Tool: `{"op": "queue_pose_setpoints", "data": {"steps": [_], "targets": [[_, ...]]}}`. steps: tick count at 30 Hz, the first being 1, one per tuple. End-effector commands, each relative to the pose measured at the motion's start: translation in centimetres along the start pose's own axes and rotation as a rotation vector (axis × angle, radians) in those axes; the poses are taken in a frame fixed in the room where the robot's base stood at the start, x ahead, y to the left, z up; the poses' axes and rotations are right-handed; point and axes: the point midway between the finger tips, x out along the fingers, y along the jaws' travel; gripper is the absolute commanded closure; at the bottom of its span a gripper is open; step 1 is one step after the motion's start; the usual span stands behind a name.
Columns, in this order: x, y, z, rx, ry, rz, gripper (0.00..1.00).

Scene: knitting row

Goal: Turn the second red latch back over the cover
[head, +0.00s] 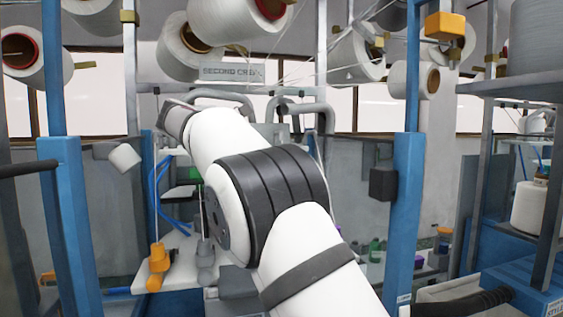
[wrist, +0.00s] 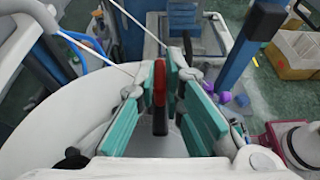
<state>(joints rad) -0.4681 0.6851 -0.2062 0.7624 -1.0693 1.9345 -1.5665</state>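In the wrist view a narrow red latch (wrist: 159,83) with a dark lower part stands between the two teal-padded fingers of my gripper (wrist: 161,84). One finger is on each side of it, and their far ends come very close to the red part. I cannot tell whether the pads press on it or leave a thin gap. In the head view my arm hides the gripper and the latch. I cannot make out the cover for certain.
In the head view a blue post (head: 403,215) stands right of my arm and another blue post (head: 68,220) stands left. A sign (head: 231,72) hangs behind. White yarn cones (head: 356,56) hang above. In the wrist view a cardboard box (wrist: 292,55) is at upper right.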

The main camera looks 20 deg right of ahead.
Motion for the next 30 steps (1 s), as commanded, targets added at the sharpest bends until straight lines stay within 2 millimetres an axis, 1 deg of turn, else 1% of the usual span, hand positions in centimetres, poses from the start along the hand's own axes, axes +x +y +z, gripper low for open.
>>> {"op": "queue_pose_setpoints", "data": {"steps": [1, 2, 3, 20, 25, 30], "targets": [[0.11, -0.02, 0.18, 0.004, -0.001, -0.001, 0.8], [0.11, -0.02, 0.17, 0.004, -0.001, -0.001, 0.73], [0.1, -0.02, 0.16, 0.004, -0.001, -0.001, 0.71], [-0.01, -0.13, 0.13, -0.006, 0.0, 0.011, 0.71], [-0.06, -0.43, 0.34, -0.028, 0.001, 0.064, 0.71], [-0.04, -0.68, 0.45, -0.067, 0.001, 0.157, 0.71]]}}
